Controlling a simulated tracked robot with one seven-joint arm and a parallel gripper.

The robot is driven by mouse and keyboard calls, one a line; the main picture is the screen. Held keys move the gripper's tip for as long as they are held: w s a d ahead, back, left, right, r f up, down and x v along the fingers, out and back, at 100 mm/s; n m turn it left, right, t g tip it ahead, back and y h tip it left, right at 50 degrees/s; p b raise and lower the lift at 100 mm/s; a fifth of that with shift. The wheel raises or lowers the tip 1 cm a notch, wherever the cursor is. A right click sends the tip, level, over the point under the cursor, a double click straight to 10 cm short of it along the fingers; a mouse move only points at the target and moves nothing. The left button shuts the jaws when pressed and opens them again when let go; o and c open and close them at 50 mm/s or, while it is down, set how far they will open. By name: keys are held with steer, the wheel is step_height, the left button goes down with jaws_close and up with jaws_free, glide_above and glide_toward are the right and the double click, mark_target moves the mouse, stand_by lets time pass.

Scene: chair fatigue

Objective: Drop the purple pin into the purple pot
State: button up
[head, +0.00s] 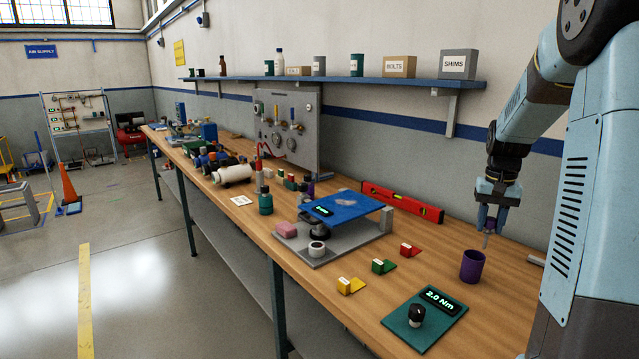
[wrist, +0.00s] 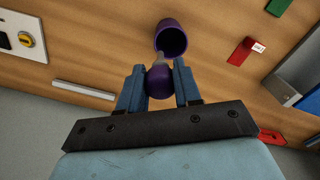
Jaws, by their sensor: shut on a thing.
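The purple pot (head: 472,268) stands upright on the wooden bench at the right in the head view. In the wrist view, its open mouth (wrist: 172,38) shows just beyond my fingertips. My gripper (head: 488,222) is above the pot and slightly right of it in the head view. It is shut on the purple pin (wrist: 159,82), whose purple head sits between the fingers (wrist: 159,88). The pin's thin grey shaft (head: 486,240) points down toward the pot's rim. I cannot tell whether the tip is over the opening or beside it.
A green plate with a knob and a "2.0 Nm" display (head: 425,320) lies in front of the pot. Yellow (head: 350,286), green (head: 383,267) and red (head: 410,250) labelled blocks stand to its left. A red level (head: 402,202) lies by the wall.

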steer(key=o, duration=1.1)
steer(key=shift+c, duration=0.2)
step_height(320, 180, up, 14)
steer(key=shift+f, duration=0.1)
steer(key=s+a+r+n+t, duration=0.2)
steer(key=s+a+t, duration=0.1)
steer(key=s+a, duration=0.85)
steer(key=s+a+f+n+t, duration=0.1)
steer(key=s+a+f, duration=0.2)
steer(key=s, duration=0.4)
steer(key=s+a+f+n+t, duration=0.1)
steer(key=s+a+f, duration=0.2)
steer(key=s, duration=0.4)
steer(key=shift+a+t, duration=0.3)
steer(key=shift+a, duration=0.2)
